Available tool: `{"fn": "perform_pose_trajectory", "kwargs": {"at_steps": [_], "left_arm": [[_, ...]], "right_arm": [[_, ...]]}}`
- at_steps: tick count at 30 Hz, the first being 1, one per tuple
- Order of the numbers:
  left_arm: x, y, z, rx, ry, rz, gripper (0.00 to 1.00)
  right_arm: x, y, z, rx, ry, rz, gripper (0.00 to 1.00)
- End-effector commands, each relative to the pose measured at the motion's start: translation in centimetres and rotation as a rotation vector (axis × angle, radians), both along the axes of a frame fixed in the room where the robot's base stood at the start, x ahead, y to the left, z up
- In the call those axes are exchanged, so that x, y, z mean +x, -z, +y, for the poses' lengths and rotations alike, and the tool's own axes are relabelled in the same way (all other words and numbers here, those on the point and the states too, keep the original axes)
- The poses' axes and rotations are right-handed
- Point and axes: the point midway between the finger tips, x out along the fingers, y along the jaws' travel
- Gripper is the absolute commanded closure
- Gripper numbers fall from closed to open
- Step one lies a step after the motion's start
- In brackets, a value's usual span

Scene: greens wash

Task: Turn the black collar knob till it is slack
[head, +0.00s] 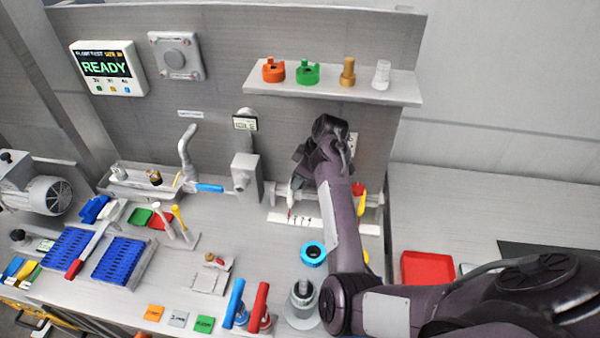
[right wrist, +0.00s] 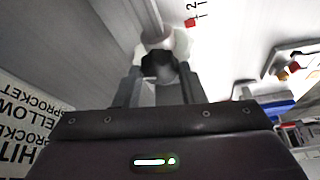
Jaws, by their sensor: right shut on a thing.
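The black collar knob (right wrist: 158,66) shows in the right wrist view as a dark round end in front of a white fitting (right wrist: 178,42). My right gripper (right wrist: 160,84) has its two fingers on either side of the knob, shut on it. In the head view my right gripper (head: 298,180) is at the pipe fittings by the back wall, and its wrist hides the knob there. My left gripper is not in view.
A white scale strip (head: 340,226) lies below the fittings. A shelf (head: 330,92) with several coloured caps is above the wrist. A blue ring (head: 313,254) and a red tray (head: 427,268) lie near my right arm. Bench space at the right back is clear.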

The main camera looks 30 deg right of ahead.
Motion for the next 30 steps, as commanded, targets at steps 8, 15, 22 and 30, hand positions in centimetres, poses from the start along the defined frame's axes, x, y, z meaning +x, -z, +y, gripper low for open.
{"fn": "perform_pose_trajectory", "kwargs": {"at_steps": [8, 15, 22, 30], "left_arm": [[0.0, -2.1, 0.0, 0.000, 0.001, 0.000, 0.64], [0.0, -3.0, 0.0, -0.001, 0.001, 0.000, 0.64], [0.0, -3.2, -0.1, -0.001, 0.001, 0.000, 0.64], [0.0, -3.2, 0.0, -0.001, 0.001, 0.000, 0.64]], "right_arm": [[-0.1, -0.3, 0.1, -0.001, 0.187, 0.002, 0.86], [-0.1, -0.2, 0.2, 0.000, 0.293, 0.001, 0.86], [-0.1, -0.1, 0.2, 0.000, 0.332, 0.001, 0.86], [-0.1, 0.0, 0.2, 0.000, 0.334, 0.000, 0.86]]}}
